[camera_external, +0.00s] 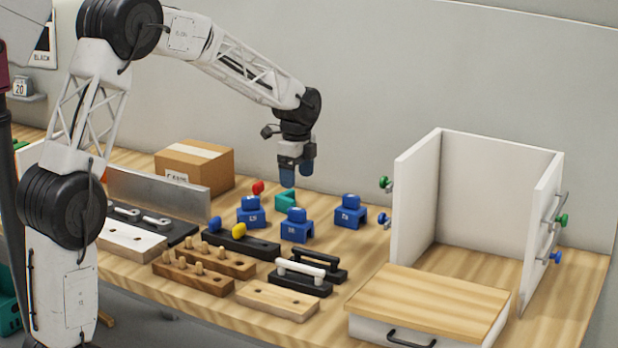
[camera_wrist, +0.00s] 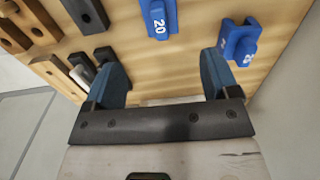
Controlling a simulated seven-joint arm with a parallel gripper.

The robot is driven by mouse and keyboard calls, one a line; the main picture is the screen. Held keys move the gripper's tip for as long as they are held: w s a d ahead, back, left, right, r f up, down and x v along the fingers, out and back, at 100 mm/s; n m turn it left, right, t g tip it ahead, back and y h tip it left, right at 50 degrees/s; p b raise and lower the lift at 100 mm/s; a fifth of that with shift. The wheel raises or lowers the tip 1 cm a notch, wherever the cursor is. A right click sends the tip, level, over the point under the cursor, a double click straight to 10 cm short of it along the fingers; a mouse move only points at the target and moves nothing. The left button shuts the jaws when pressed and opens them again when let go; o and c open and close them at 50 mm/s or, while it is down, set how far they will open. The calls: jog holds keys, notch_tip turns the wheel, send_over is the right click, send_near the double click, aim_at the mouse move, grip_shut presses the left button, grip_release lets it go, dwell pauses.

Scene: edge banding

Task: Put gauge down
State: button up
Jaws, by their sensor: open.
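Three blue gauge blocks with white numbers stand on the wooden table in the external view: a left one (camera_external: 251,216), a middle one (camera_external: 296,230) and a right one (camera_external: 350,214). In the wrist view, a blue gauge marked 20 (camera_wrist: 157,20) and another blue gauge (camera_wrist: 238,42) lie beyond my fingers. My gripper (camera_external: 297,177) is open above the table, behind the gauges, pointing down. A teal bracket-like piece (camera_external: 286,200) is just below my gripper in the external view.
A white open cabinet (camera_external: 415,207) with coloured knobs stands at the right, with a drawer (camera_external: 430,300) before it. Bare table lies between the right gauge and the handles.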

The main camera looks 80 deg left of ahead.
jog(key=shift+d, duration=0.1)
dwell(0.3)
jog(key=s+d+r+n, duration=0.1)
jog(key=s+d+r, duration=0.2)
jog(key=d, duration=0.7)
jog(key=s+d+r+n+t, duration=0.1)
jog(key=s+d+r+n, duration=0.15)
jog(key=d, duration=0.85)
jog(key=s+d+r+n, duration=0.1)
jog(key=s+d+r, duration=0.25)
jog(key=d, duration=0.65)
jog(key=s+d+f+n, duration=0.1)
jog(key=s+d+n, duration=0.1)
jog(key=s+d, duration=0.8)
jog(key=s+d+f+n+t, duration=0.1)
jog(key=s+d+n, duration=0.1)
jog(key=s+d, duration=0.8)
jog(key=shift+s+f+t, duration=0.3)
jog(key=shift+s+f, duration=0.05)
jog(key=shift+s, duration=0.5)
jog(key=shift+o, duration=1)
